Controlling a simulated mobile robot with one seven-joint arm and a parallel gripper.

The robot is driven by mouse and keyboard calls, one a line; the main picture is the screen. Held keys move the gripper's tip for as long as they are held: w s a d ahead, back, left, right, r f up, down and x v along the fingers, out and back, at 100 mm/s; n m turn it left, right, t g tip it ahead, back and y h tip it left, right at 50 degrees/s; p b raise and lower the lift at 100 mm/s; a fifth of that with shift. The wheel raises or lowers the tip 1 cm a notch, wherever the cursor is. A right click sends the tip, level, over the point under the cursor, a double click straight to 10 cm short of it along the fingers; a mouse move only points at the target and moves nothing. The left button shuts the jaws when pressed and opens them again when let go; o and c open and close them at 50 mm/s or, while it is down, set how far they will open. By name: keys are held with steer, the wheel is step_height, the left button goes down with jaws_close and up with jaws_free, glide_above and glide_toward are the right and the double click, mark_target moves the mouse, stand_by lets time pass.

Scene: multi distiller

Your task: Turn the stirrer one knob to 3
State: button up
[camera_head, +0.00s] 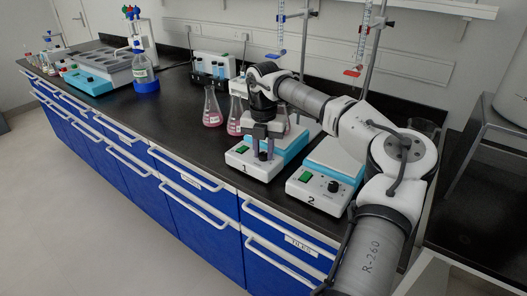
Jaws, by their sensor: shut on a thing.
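Stirrer one (244,163) is a white and light blue box with the number 1 on its front, standing near the bench's front edge. It has a green switch (242,149) at the left of its front panel. Its dark knob (263,155) is at the right of that panel, partly hidden by my gripper. My gripper (262,151) points down over the front panel with its fingers shut on the knob. The knob's pointer and scale marks are too small and too covered to read.
Stirrer two (317,197) stands close to the right, with its own green switch and dark knob. Flasks with pink liquid (212,108) stand behind and left. Stands with burettes (361,45) rise behind the stirrers.

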mark_target(264, 154)
steer(key=shift+m, duration=0.6)
steer(key=o, duration=1)
steer(key=shift+r, duration=0.1)
step_height(264, 154, up, 7)
steer(key=shift+r+b, duration=0.2)
steer(key=shift+b, duration=0.45)
